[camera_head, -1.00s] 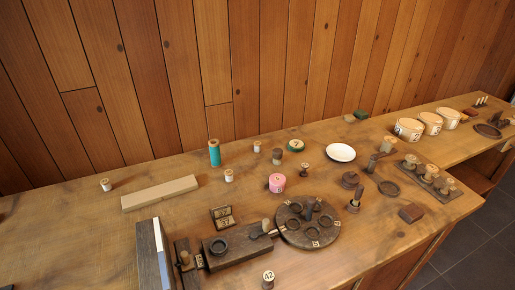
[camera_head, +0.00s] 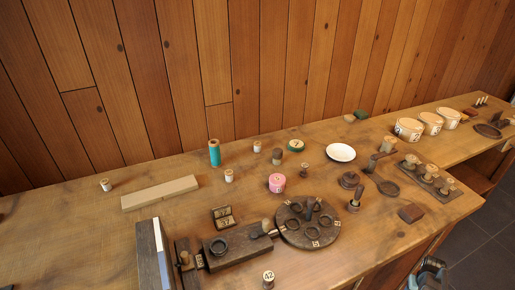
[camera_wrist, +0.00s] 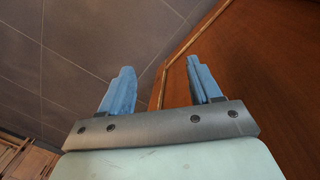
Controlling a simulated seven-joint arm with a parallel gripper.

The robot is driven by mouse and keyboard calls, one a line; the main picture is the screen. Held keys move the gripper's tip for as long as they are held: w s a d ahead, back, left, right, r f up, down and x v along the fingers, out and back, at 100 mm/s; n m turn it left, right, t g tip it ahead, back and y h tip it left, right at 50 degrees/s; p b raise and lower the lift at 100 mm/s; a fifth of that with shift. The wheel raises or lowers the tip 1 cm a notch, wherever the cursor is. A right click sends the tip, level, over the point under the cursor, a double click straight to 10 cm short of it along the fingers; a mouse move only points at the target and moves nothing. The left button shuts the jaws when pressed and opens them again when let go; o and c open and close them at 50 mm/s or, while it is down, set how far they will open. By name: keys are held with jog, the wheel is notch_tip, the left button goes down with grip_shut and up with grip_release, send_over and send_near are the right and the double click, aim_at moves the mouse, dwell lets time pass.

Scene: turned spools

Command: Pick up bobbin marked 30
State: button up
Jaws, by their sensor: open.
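I cannot make out a mark 30 on any bobbin in the head view. Several small bobbins stand on the bench, among them a white one (camera_head: 105,185) at the left, another white one (camera_head: 229,176) near the middle, a pink one (camera_head: 277,184) and a teal one (camera_head: 214,155). One at the front edge (camera_head: 268,281) seems to read 42. My gripper (camera_wrist: 160,72) is open and empty in the wrist view, its two blue fingers apart over the floor and a wooden panel. In the head view my gripper (camera_head: 430,268) shows at the bottom right, beyond the bench's front edge.
A round dark wooden disc (camera_head: 328,238) with rings stands at the front middle. A long light block (camera_head: 160,192) lies at the left. A white dish (camera_head: 341,152) and several round pots (camera_head: 431,123) stand further right. Wood panelling backs the bench.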

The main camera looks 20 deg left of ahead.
jog(key=w+d+r+t+h, duration=0.2)
jog(key=w+d+r, duration=0.85)
jog(key=r, duration=0.45)
jog(key=w+d+r+t+h, duration=0.2)
jog(key=w+d+r, duration=0.8)
jog(key=d+r, duration=0.3)
jog(key=w+a+r+n+t+y, duration=0.1)
jog(key=w+a+r+n, duration=0.1)
jog(key=w+a+r, duration=0.55)
jog(key=w+a+r+n+t, duration=0.1)
jog(key=w+a+r+n, duration=0.1)
jog(key=w+a+r, duration=0.5)
jog(key=w+a+r+n+y, duration=0.1)
jog(key=a+r+n+y, duration=0.2)
jog(key=a, duration=1.5)
jog(key=w+a+r+n+y, duration=0.1)
jog(key=a+r+n+y, duration=0.15)
jog(key=a, duration=1.65)
jog(key=n+g+y, duration=0.4)
jog(key=n+g, duration=0.2)
jog(key=n, duration=0.1)
send_near(257, 143)
jog(key=shift+h, duration=0.25)
jog(key=x, duration=0.5)
jog(key=shift+w+d+f, duration=0.1)
jog(key=shift+w, duration=0.25)
jog(key=shift+s+a+x, duration=0.15)
jog(key=shift+x, duration=1.1)
jog(key=shift+s+a+x, duration=0.15)
jog(key=shift+x, duration=1.15)
